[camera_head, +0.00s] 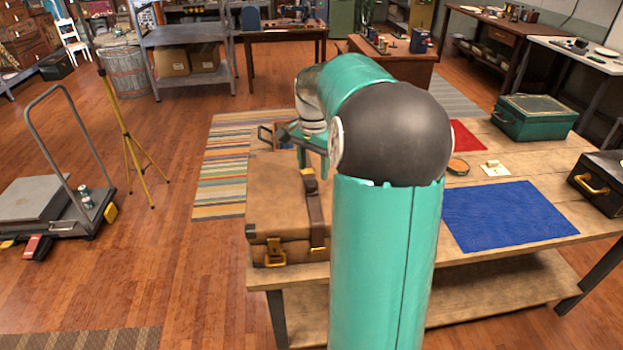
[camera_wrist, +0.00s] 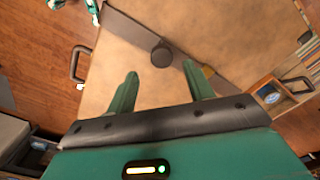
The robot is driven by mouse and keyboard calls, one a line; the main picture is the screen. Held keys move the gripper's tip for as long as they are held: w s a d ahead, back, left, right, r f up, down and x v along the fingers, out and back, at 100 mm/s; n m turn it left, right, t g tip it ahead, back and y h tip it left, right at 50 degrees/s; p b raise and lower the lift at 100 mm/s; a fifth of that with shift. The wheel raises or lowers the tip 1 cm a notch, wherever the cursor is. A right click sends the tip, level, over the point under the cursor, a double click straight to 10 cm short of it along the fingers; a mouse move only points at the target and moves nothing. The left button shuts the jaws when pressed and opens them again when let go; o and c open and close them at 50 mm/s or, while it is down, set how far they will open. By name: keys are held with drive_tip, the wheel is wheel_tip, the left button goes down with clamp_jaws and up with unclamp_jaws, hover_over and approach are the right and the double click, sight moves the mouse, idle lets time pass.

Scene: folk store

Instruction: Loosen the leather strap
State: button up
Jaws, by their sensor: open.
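A brown suitcase (camera_head: 280,200) lies on the left end of the wooden table. A dark leather strap (camera_head: 316,215) crosses its lid and hangs down its front, with a yellow piece (camera_head: 309,174) on it near the top. In the wrist view the strap (camera_wrist: 130,30) runs diagonally across the tan lid (camera_wrist: 215,28), with a dark round knob (camera_wrist: 162,53) on it. My gripper (camera_head: 312,158) is above the lid, behind the strap's front part. In the wrist view its two green fingers (camera_wrist: 162,88) are apart and empty, with the knob beyond the gap between them. My arm hides part of the suitcase's right side.
A blue mat (camera_head: 510,215), a green box (camera_head: 535,117) and a black case (camera_head: 600,182) occupy the table's right side. A small round dish (camera_head: 458,167) and a red cloth (camera_head: 467,135) lie nearer my arm. A platform cart (camera_head: 50,205) and yellow tripod (camera_head: 130,150) stand left, with open floor between.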

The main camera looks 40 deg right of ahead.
sight(312, 183)
wheel_tip(312, 183, down, 5)
drive_tip(key=shift+w+r, duration=0.1)
drive_tip(key=shift+w, duration=0.05)
drive_tip(key=shift+a, duration=0.1)
clamp_jaws()
